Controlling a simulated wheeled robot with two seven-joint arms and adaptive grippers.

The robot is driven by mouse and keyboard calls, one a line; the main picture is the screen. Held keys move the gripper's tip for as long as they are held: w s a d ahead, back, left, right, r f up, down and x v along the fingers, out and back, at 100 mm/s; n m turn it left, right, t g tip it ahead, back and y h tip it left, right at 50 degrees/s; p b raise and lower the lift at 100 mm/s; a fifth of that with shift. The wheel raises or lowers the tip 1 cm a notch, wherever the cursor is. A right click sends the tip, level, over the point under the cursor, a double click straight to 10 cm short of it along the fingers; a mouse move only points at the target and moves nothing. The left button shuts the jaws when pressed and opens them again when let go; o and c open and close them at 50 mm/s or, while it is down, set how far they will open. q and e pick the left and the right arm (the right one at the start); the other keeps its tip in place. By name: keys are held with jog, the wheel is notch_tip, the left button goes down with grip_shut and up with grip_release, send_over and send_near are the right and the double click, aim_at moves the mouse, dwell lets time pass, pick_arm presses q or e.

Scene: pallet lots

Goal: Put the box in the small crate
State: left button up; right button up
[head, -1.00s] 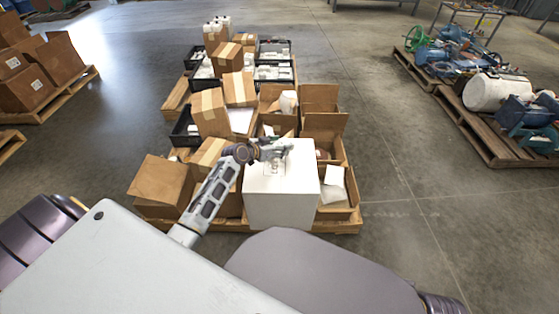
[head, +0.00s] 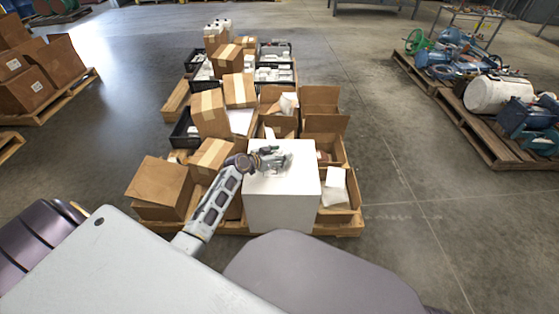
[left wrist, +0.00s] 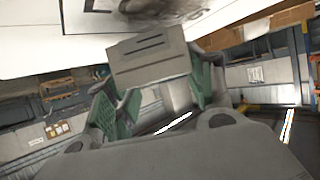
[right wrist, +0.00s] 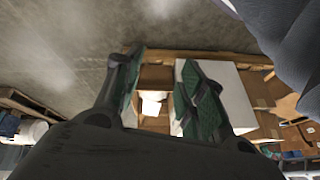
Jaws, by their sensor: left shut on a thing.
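My left gripper (head: 273,158) is over the top of a large white block on the near pallet. In the left wrist view, its green-padded fingers (left wrist: 157,100) are shut on a small grey-brown box (left wrist: 150,57). The box's face has dark slot-like marks. In the head view the held box is too small to make out clearly. My right gripper (right wrist: 158,85) is open and empty in the right wrist view, with its fingers well apart; it is not seen in the head view. I cannot tell which container is the small crate.
The white block (head: 280,200) stands among open cardboard boxes (head: 158,188) on the pallet. Black crates (head: 182,135) with contents lie further back. A pallet of machine parts (head: 497,143) is at the right. The concrete floor between (head: 400,190) is clear.

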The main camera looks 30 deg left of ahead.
pick_arm(q)
jog(key=shift+f, duration=0.6)
jog(key=shift+f+b, duration=0.3)
jog(key=shift+f, duration=0.1)
pick_arm(e)
jog(key=shift+a+f, duration=0.25)
jog(key=shift+f, duration=0.85)
pick_arm(q)
jog(key=shift+f, duration=0.15)
pick_arm(e)
jog(key=shift+f, duration=0.15)
pick_arm(q)
jog(key=o, duration=1.1)
jog(key=shift+c, duration=0.2)
